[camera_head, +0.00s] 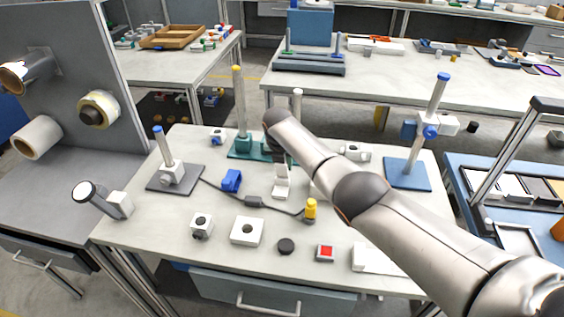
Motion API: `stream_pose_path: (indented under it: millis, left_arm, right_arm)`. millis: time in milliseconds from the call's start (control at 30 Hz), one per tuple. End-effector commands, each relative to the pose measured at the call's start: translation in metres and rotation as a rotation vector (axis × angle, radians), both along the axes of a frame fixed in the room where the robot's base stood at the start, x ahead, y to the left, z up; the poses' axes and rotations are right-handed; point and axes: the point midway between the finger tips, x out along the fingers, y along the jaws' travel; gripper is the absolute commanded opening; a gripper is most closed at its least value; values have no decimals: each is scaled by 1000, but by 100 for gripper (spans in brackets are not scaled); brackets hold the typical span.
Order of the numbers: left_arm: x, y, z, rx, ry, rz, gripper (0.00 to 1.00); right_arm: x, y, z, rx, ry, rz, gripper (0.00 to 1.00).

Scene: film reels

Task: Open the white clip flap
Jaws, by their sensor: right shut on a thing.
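A small white part, which looks like the white clip (281,191), stands near the middle of the table, just in front of a green base. My right gripper (281,173) reaches down over it from the right and is shut on its upper part. The fingers and my arm's wrist hide most of the flap, so I cannot tell how far it is open. My left gripper is not in view.
A post with a yellow top (238,100) stands close behind the gripper on a green base (244,148). A blue block (231,181), a dark cable and a yellow piece (311,208) lie nearby. A white square block (247,231) and a black disc (286,246) sit in front.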

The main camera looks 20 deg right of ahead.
Motion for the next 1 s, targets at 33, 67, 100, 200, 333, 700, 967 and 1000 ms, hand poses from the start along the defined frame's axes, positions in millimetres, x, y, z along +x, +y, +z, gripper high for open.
stream_pose_path:
  millis: [33, 67, 100, 200, 333, 700, 967, 1000]
  left_arm:
    - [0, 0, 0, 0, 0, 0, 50]
    - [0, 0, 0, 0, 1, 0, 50]
    - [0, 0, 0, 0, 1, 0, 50]
    - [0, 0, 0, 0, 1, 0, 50]
    - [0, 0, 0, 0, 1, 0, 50]
    - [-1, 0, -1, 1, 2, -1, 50]
    - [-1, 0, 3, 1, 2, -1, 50]
    - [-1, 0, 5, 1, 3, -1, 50]
  right_arm:
    - [0, 0, 0, 1, 0, 0, 0]
    - [0, 0, 0, 1, 0, 0, 0]
    - [0, 0, 0, 1, 0, 0, 0]
    - [0, 0, 0, 0, -1, 0, 0]
    - [0, 0, 0, 0, -1, 0, 33]
    - [0, 0, 0, 0, 0, 0, 62]
    - [-1, 0, 4, 0, 0, 0, 62]
    - [-2, 1, 7, 0, 0, 0, 62]
